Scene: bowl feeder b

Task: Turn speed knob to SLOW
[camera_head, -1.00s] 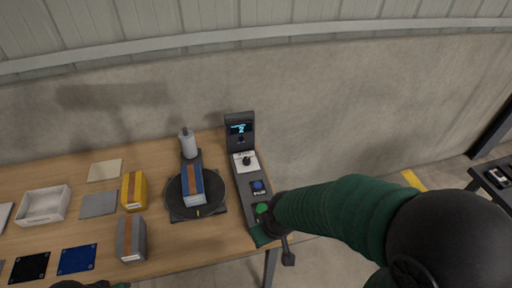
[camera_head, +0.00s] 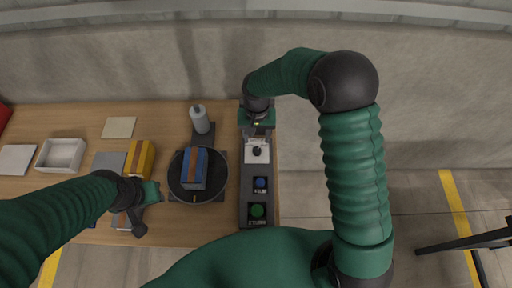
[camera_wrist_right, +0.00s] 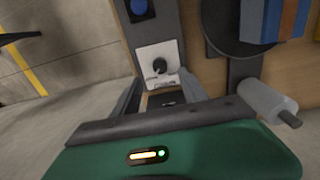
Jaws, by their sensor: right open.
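The speed knob (camera_head: 257,151) is a small black knob on a white plate (camera_head: 248,158) of the dark control panel. In the right wrist view the knob (camera_wrist_right: 160,66) stands just beyond my fingertips, roughly centred between them. My right gripper (camera_head: 258,134) is open above the panel, at the far side of the knob; its two fingers also show in the right wrist view (camera_wrist_right: 160,88). No contact shows. The plate's lettering is too small to read. My left gripper (camera_head: 146,208) is over the grey box (camera_head: 121,220) at the left; its opening is unclear.
A blue button (camera_head: 261,183) and a green button (camera_head: 257,210) sit nearer on the panel. A yellow box (camera_head: 140,160) and white tray (camera_head: 61,155) are farther left.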

